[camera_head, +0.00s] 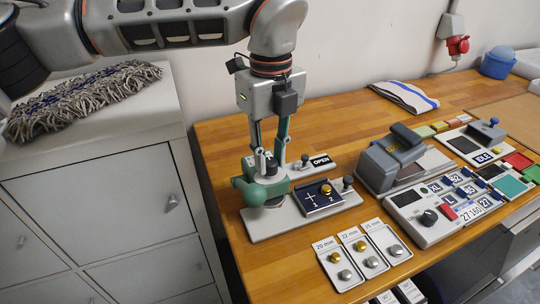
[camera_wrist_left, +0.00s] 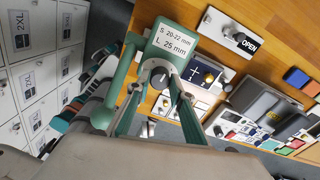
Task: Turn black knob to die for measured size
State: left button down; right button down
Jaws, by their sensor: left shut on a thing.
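The green press (camera_head: 251,187) stands on a light base plate (camera_head: 262,227) at the table's left end. A black knob (camera_wrist_left: 158,78) with a light pointer mark sits on the press, below a white label (camera_wrist_left: 174,42) reading "S 20-22 mm, L 25 mm". My left gripper (camera_head: 269,158) points down from above, and its fingers are shut on this knob. The fingertips partly cover the knob, so its exact setting is hard to read. My right gripper is out of view.
Sample cards (camera_head: 341,262) marked 20 mm and 22 mm lie in front. A control box (camera_head: 437,215) with another black knob stands right. A grey device (camera_head: 390,160) stands behind it.

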pick_arm(q)
jog(key=m, duration=0.4)
jog(key=shift+m+p, duration=0.45)
jog(key=shift+m, duration=1.35)
jog(key=c, duration=1.8)
grip_release()
jog(key=shift+o, duration=0.2)
notch_tip(320, 180, up, 12)
